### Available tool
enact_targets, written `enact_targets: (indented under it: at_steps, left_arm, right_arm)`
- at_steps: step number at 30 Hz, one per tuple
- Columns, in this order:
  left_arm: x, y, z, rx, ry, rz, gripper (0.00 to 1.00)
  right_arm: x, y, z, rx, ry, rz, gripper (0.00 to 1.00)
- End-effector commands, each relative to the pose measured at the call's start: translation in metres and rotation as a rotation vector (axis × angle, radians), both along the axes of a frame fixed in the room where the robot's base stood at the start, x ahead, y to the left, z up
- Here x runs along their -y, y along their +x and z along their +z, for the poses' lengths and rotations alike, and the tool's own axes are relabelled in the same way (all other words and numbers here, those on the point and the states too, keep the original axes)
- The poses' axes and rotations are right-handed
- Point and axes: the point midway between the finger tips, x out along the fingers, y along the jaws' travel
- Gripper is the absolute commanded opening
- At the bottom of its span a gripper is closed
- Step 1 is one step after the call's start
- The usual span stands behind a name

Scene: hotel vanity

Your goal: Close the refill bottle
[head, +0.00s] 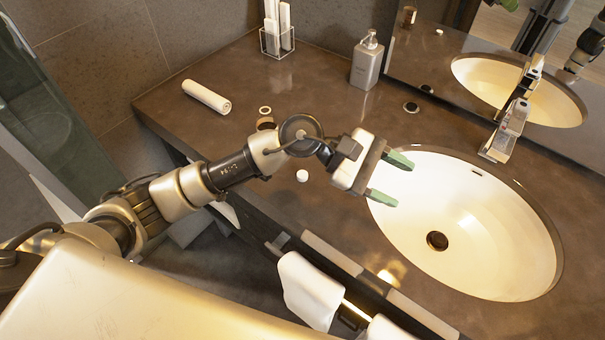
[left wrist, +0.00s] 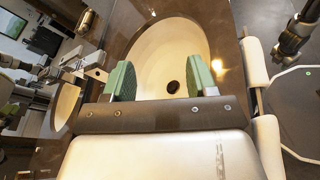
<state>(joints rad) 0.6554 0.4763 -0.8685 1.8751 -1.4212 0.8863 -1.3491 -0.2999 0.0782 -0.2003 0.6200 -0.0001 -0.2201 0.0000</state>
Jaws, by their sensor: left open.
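My left gripper (head: 391,179) is open with nothing between its green fingers, over the left edge of the sink basin. The left wrist view also shows the empty fingers (left wrist: 160,78) with the basin beyond. A grey pump bottle (head: 367,61) stands upright at the back of the counter, its pump on top. A small white round piece, perhaps a cap (head: 302,176), lies on the counter left of the gripper. A white cylinder (head: 206,97) lies on its side farther left. I cannot tell which thing is the refill bottle. My right gripper is not in view.
The sink (head: 470,235) has a faucet (head: 500,143) at its back right. A clear holder (head: 277,42) stands by the wall. A small ring (head: 265,110) and a brown round piece (head: 265,123) lie near my left arm. The counter's back middle is mostly clear.

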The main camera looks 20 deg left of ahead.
Motion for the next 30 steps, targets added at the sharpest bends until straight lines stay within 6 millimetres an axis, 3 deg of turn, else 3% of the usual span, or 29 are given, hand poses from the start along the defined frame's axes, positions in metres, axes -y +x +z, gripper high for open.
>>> enact_targets:
  at_steps: [3,7,12,16,21,30]
  left_arm:
    - [-0.025,0.013,-0.029,0.219,0.282,-0.137,0.57]
    - [-0.069,0.034,-0.051,0.399,0.594,-0.288,0.57]
    - [-0.131,0.062,-0.058,0.518,0.941,-0.452,0.57]
    - [-0.166,0.075,-0.054,0.543,1.115,-0.533,0.57]
    - [-0.186,0.081,-0.049,0.543,1.212,-0.579,0.57]
    - [-0.188,0.081,-0.049,0.543,1.218,-0.582,0.57]
  right_arm:
    - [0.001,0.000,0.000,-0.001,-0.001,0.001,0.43]
    - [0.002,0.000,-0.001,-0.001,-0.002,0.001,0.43]
    - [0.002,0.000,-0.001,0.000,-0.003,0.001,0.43]
    - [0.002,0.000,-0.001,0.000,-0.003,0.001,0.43]
    - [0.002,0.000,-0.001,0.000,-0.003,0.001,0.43]
    - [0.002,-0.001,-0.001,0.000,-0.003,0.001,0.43]
